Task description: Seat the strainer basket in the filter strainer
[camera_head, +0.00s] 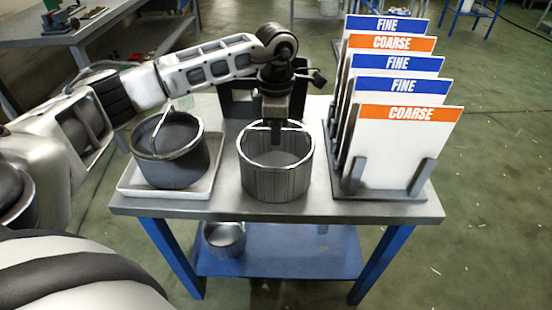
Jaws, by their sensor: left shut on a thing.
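A grey, ribbed, open-topped cylinder with a bright rim, which looks like the strainer basket (278,184), is upright at the middle of the table. My left gripper (275,122) is above its far rim, pointing down, and is shut on it. The exact grip is hard to see, and I cannot tell whether the basket touches the table. A dark round pot (175,165) with a light rim and a thin slanting rod stands to the left. It may be the filter strainer, but I cannot tell surely. The basket is apart from it. My right gripper is not in view.
The dark pot stands in a white tray (140,191). A rack (382,190) of upright plates marked FINE and COARSE fills the table's right side. A small metal pot (225,238) stands on the blue lower shelf (300,255). A bench (75,32) is at the far left.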

